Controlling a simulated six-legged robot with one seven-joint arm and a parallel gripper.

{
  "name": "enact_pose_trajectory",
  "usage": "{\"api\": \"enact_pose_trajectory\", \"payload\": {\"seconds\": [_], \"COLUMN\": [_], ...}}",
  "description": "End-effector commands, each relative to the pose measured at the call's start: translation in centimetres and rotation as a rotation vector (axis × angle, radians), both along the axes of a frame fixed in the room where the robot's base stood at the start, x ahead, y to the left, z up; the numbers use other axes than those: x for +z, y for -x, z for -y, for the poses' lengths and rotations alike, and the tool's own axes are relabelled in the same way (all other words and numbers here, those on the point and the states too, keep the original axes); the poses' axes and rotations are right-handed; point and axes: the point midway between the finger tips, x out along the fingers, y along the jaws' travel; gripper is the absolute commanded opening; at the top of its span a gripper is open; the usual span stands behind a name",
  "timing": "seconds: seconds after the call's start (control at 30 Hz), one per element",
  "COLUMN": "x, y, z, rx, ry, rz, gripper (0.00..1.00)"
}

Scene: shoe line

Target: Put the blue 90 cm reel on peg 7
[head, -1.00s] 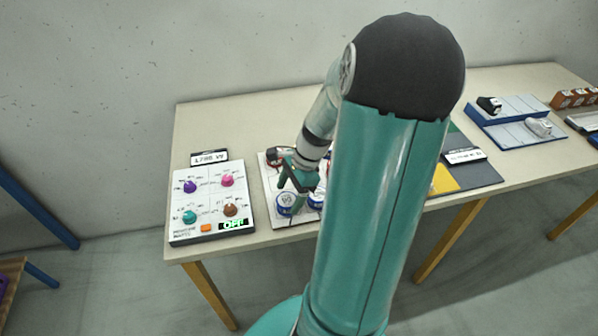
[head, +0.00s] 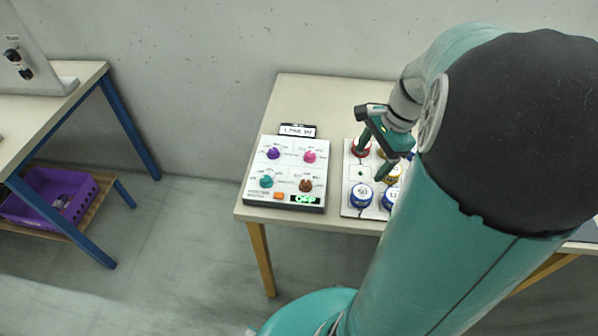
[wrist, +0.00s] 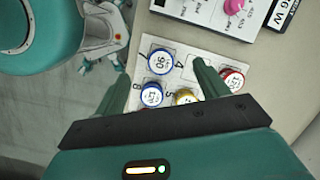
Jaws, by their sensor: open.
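The blue reel marked 90 (wrist: 159,61) sits on the white peg board (head: 350,207), beside the printed 7, at the board's front left in the head view (head: 361,195). My gripper (wrist: 162,70) is open and empty above the board. Its fingers show on either side of the 90 reel in the wrist view, apart from it. In the head view my gripper (head: 376,156) hangs over the board's back part. A second blue reel (wrist: 151,94) is beside the printed 8. The place beside the printed 4 holds no reel.
A red reel (wrist: 234,80) and a yellow reel (wrist: 185,97) are also on the board. A panel with coloured knobs (head: 286,172) stands left of it, with a small sign (head: 298,131) behind. A purple crate (head: 50,203) is on a shelf at far left. My arm hides the right side.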

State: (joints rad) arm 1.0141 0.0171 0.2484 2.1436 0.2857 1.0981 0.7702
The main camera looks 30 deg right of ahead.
Motion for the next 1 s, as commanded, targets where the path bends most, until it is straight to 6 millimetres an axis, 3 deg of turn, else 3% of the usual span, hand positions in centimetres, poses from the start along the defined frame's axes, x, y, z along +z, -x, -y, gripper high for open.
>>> {"api": "enact_pose_trajectory", "payload": {"seconds": [0.03,0.27,0.6,0.8,1.0], "x": [1.1,4.9,9.0,9.9,9.9], "y": [-0.5,-0.6,2.4,4.0,4.3], "z": [-2.2,-10.1,-19.7,-22.4,-22.7], "rx": [0.112,0.607,1.303,1.54,1.578], "ry": [0.057,0.285,0.578,0.675,0.69], "rz": [0.023,0.14,0.38,0.484,0.499], "gripper": [0.73,0.73,0.73,0.73,0.73]}}
